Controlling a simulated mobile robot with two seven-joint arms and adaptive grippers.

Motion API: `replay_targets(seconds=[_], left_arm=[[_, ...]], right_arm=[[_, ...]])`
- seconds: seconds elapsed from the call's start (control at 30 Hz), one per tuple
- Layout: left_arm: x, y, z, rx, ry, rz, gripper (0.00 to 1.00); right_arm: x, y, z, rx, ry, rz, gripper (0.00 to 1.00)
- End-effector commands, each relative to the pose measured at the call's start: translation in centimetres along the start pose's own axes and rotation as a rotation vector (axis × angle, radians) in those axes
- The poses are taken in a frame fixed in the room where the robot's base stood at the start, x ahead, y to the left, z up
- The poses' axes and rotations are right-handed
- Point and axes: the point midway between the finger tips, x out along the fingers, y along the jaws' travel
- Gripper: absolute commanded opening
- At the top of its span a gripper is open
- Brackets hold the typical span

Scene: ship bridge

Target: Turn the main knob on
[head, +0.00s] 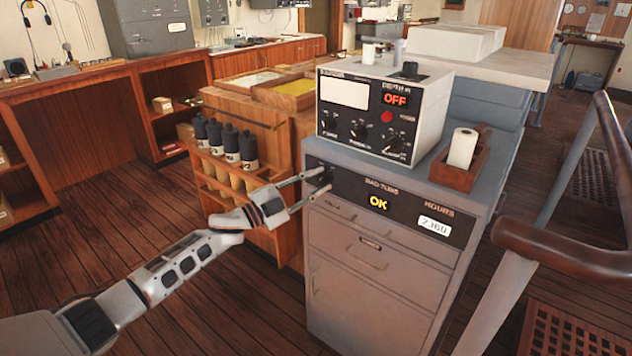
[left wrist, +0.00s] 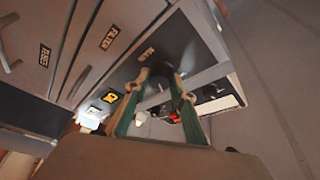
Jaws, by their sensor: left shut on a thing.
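The main knob (head: 322,178) is a small dark knob at the left end of the black panel (head: 400,208) on the grey cabinet. It also shows as a dark shape (left wrist: 178,90) in the left wrist view, beside a label reading MAIN. My left gripper (head: 321,180) reaches in from the left with its two fingers around the knob, and it is shut on it. In the left wrist view the fingers (left wrist: 165,95) lie on both sides of the knob. The fingers partly hide the knob, so its pointing direction cannot be told. My right gripper is not in view.
A white instrument box (head: 425,110) with several knobs and a lit OFF sign stands on the cabinet. A wooden rack (head: 240,190) stands left of the cabinet; a handrail (head: 565,255) is at the right.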

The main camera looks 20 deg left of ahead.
Motion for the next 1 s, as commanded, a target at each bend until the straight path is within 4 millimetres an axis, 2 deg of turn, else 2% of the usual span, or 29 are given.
replay_targets(seconds=[0.57,0.6,0.67,1.0], left_arm=[[-0.02,0.0,0.03,0.033,-0.002,0.013,0.03],[-0.02,0.0,0.03,0.033,-0.002,0.013,0.29],[-0.02,0.0,0.03,0.033,-0.002,0.013,0.41],[-0.11,0.0,0.03,0.032,-0.002,0.013,0.41]], right_arm=[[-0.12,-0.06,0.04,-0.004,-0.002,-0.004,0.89],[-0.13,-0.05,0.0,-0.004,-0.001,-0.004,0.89],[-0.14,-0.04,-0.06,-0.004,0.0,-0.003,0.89],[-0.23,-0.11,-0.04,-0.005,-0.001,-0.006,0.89]])
